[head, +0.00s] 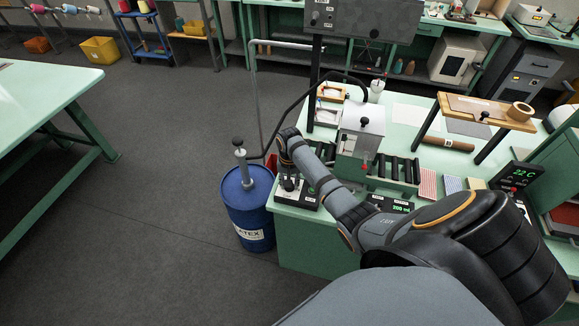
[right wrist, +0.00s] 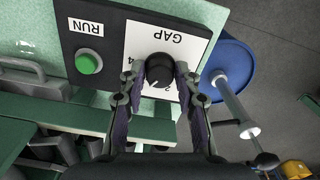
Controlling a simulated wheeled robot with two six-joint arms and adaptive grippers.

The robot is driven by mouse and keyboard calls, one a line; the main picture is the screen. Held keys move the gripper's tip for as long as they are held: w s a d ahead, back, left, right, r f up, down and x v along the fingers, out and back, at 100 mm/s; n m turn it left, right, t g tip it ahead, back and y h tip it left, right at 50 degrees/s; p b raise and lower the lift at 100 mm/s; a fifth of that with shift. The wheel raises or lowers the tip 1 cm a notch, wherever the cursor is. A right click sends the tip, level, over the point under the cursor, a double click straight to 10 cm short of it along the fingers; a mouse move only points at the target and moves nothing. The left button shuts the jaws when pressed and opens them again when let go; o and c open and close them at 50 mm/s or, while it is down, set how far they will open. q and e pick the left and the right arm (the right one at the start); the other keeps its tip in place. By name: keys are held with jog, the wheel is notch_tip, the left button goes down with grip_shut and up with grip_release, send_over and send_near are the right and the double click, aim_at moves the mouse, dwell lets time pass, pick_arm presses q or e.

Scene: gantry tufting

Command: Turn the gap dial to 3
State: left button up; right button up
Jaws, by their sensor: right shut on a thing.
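The gap dial (right wrist: 160,69) is a round black knob with a white pointer line, on a white plate (right wrist: 196,39) lettered GAP, upside down in the right wrist view. The pointer is directed toward the lower left, near the scale digits. A 4 and a 2 are readable; the mark between them is unclear. My right gripper (right wrist: 160,75) is shut on the dial, with one finger on each side. In the head view, my right arm reaches down to the control box (head: 306,201) at the bench corner. My left gripper is not in view.
A green RUN button (right wrist: 88,63) sits beside the dial plate. A blue drum (head: 249,205) with a pump and hose stands against the bench end. The coating machine (head: 361,130) and rollers (head: 394,170) are on the green bench.

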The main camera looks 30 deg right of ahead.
jog(key=shift+f+n, duration=0.1)
jog(key=shift+n, duration=0.2)
jog(key=shift+s, duration=0.1)
jog(key=o, duration=1.2)
jog(key=shift+c, duration=0.2)
jog(key=shift+r, duration=0.2)
notch_tip(320, 180, up, 12)
jog(key=shift+f, duration=0.15)
